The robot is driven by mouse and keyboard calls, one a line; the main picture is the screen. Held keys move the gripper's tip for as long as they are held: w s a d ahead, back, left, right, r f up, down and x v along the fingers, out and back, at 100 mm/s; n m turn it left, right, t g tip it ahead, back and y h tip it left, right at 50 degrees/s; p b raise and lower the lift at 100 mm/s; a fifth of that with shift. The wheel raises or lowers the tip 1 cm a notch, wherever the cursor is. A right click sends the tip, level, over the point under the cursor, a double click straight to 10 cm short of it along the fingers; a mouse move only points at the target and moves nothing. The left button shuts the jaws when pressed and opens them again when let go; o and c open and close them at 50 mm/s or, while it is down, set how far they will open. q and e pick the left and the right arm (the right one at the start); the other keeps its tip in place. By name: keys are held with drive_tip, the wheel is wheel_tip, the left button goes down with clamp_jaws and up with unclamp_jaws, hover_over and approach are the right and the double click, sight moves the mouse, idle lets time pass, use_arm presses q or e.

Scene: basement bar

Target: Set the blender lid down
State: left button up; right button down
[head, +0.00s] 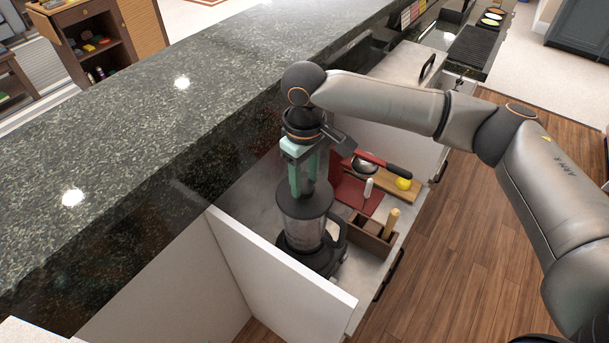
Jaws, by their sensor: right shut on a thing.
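The blender (304,236) stands upright on the lower grey counter behind the raised dark bar. It has a clear jar, a dark base and a dark handle on its right side. The dark blender lid (305,203) is at the top of the jar. I cannot tell whether it rests on the rim or hangs just above it. My right gripper (303,188) points straight down over the blender, its green fingers shut on the lid. The fingertips are partly hidden. My left gripper is not in view.
The raised dark stone bar (150,130) borders the left. A white panel (275,270) stands in front.

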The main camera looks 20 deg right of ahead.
drive_tip(key=shift+f, duration=0.3)
drive_tip(key=shift+c, duration=1.4)
unclamp_jaws()
